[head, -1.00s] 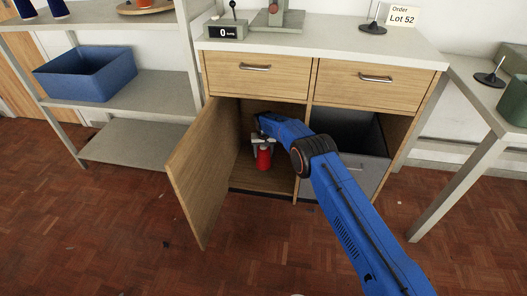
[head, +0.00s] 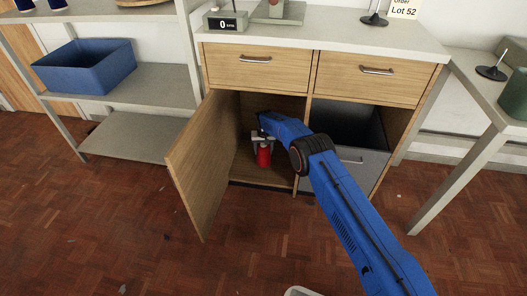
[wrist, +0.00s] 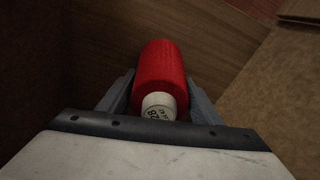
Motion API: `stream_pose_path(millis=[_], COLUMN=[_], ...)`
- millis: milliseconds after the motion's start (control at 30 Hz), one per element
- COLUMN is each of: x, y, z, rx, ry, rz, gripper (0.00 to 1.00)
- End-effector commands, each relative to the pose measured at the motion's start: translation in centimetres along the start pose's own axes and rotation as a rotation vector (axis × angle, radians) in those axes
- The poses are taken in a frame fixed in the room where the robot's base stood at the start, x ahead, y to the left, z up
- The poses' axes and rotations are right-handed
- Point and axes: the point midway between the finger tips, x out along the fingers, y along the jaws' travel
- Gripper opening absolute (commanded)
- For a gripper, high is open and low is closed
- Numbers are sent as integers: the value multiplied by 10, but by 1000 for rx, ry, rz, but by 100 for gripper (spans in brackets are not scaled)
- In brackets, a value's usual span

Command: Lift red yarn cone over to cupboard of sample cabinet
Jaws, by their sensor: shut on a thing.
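The red yarn cone (head: 264,156) is inside the open left cupboard of the sample cabinet (head: 276,178), low near its floor. In the wrist view the cone (wrist: 161,78) lies between the two grey fingers, its white labelled end toward the camera. My gripper (head: 263,141) is shut on the cone, and it also shows in the wrist view (wrist: 160,92). I cannot tell whether the cone touches the cupboard floor. The cupboard door (head: 203,163) stands open to the left.
A divider separates the cupboard from a grey drawer (head: 345,165) on the right, which looks pulled out. Two closed wooden drawers (head: 257,70) are above. A shelf with a blue bin (head: 85,68) stands left. A side table (head: 480,95) stands right.

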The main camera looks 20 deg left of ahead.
Motion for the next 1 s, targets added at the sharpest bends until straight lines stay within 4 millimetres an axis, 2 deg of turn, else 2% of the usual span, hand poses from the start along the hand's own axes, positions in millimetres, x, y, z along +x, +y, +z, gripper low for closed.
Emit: stream_pose_path(millis=[533,567,633,1000], x=[9,9,8,6], y=[0,0,0,0], z=[1,1,1,1], rx=[0,0,0,0], ry=[0,0,0,0], rz=[0,0,0,0], gripper=[26,64,80,81])
